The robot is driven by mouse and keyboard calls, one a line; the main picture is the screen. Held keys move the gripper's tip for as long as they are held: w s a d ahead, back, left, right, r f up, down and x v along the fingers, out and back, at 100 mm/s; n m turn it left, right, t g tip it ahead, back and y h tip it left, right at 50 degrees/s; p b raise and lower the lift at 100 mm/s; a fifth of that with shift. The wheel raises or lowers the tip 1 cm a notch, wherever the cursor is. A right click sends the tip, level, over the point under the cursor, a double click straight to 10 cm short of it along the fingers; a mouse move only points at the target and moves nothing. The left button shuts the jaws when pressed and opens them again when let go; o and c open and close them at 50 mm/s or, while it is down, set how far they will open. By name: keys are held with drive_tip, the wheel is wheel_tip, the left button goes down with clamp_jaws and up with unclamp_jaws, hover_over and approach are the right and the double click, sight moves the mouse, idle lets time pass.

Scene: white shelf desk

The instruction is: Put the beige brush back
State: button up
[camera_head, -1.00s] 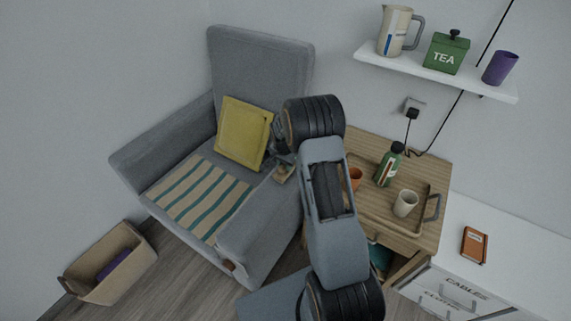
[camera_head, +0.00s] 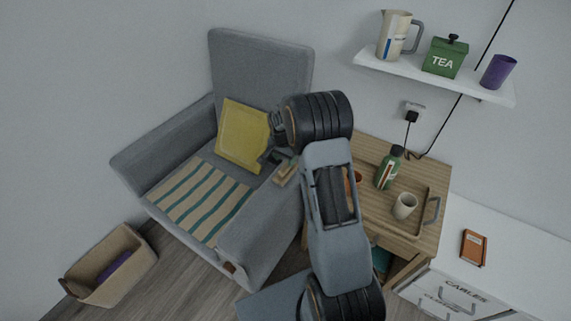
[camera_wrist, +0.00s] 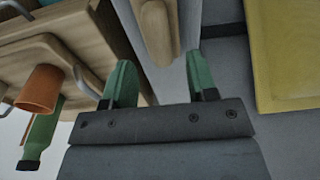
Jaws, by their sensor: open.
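The beige brush (camera_head: 286,172) lies on the right armrest of the grey armchair (camera_head: 262,60). It also shows in the wrist view (camera_wrist: 158,32), at the top, just beyond the gap between the fingertips. My gripper (camera_head: 272,158) is beside the brush, over the right side of the chair. In the wrist view its two green fingertips (camera_wrist: 162,78) are spread apart with nothing between them.
A yellow cushion (camera_head: 243,135) and striped cloth (camera_head: 200,200) lie on the chair. The wooden side table (camera_head: 432,180) beside it bears a tray with a green bottle (camera_head: 389,168), beige cup (camera_head: 405,205) and orange cup (camera_wrist: 40,88). A basket (camera_head: 85,290) stands on the floor.

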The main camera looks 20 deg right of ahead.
sight(283, 168)
drive_tip(key=s+a+r+n, duration=0.25)
drive_tip(key=s+r, duration=0.25)
drive_tip(key=r, duration=0.7)
drive_tip(key=s+a+r+n, duration=0.1)
drive_tip(key=s+a+n, duration=0.1)
drive_tip(key=s, duration=0.4)
drive_tip(key=s+a+r+n+t, duration=0.1)
drive_tip(key=s+a+r+n, duration=0.1)
drive_tip(key=s, duration=0.5)
drive_tip(key=s+a+r+n+t+y, duration=0.1)
drive_tip(key=s+a+r+n, duration=0.1)
drive_tip(key=s+a+n, duration=0.2)
drive_tip(key=s, duration=0.3)
drive_tip(key=shift+r+p, duration=0.15)
drive_tip(key=shift+p, duration=0.15)
drive_tip(key=shift+n, duration=0.25)
